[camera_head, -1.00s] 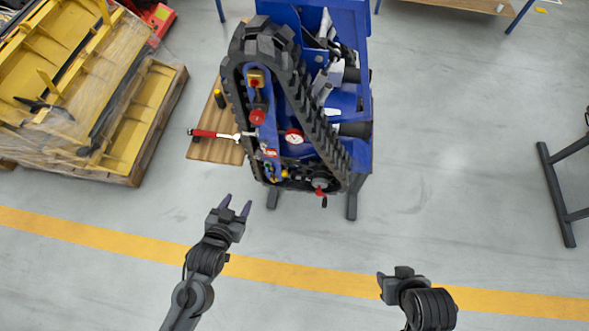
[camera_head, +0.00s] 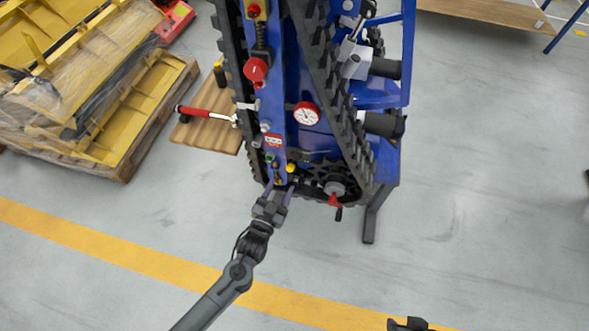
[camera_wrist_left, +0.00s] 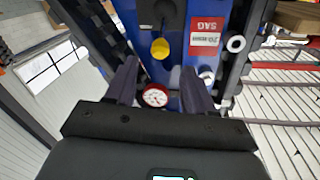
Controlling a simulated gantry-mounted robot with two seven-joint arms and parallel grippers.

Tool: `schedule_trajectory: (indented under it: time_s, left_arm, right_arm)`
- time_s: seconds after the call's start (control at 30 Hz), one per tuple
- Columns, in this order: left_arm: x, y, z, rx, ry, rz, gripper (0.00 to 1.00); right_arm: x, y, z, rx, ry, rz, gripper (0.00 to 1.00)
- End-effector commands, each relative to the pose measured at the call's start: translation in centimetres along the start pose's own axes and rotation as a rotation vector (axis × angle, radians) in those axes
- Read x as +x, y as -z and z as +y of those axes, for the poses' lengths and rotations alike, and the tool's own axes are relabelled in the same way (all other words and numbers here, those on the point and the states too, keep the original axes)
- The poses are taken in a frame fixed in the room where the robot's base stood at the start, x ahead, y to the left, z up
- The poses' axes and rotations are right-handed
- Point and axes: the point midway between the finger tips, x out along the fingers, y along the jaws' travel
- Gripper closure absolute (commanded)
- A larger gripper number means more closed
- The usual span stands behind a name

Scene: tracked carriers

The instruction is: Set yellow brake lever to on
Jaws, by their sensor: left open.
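A yellow knob (camera_head: 292,168), which looks like the yellow brake lever's end, sits low on the blue panel of the tracked carrier (camera_head: 280,100). Its set position cannot be read. In the left wrist view the yellow knob (camera_wrist_left: 160,48) shows round, ahead of and between my fingers. My left gripper (camera_head: 279,187) is open, just in front of the panel's lower end, with nothing held. Its fingers also show in the wrist view (camera_wrist_left: 158,70). My right gripper (camera_head: 408,324) is cut off at the bottom edge, so its jaws cannot be judged.
A red button (camera_head: 255,70), a dial gauge (camera_head: 306,114) and a red-handled lever (camera_head: 334,200) sit around the panel. A red-handled tool (camera_head: 205,113) lies left over a wooden board (camera_head: 207,135). A pallet of yellow parts (camera_head: 120,160) stands left. The front floor is clear.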

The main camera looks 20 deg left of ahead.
Motion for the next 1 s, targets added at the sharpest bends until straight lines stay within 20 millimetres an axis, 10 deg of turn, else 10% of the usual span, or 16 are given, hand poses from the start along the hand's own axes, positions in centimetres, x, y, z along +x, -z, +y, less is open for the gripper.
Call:
schedule_trajectory:
  time_s: [1.0]
  left_arm:
    - [11.1,-0.1,0.0,-0.001,0.003,0.008,0.47]
  right_arm:
    - [2.6,-0.8,-0.2,0.002,0.002,0.001,0.57]
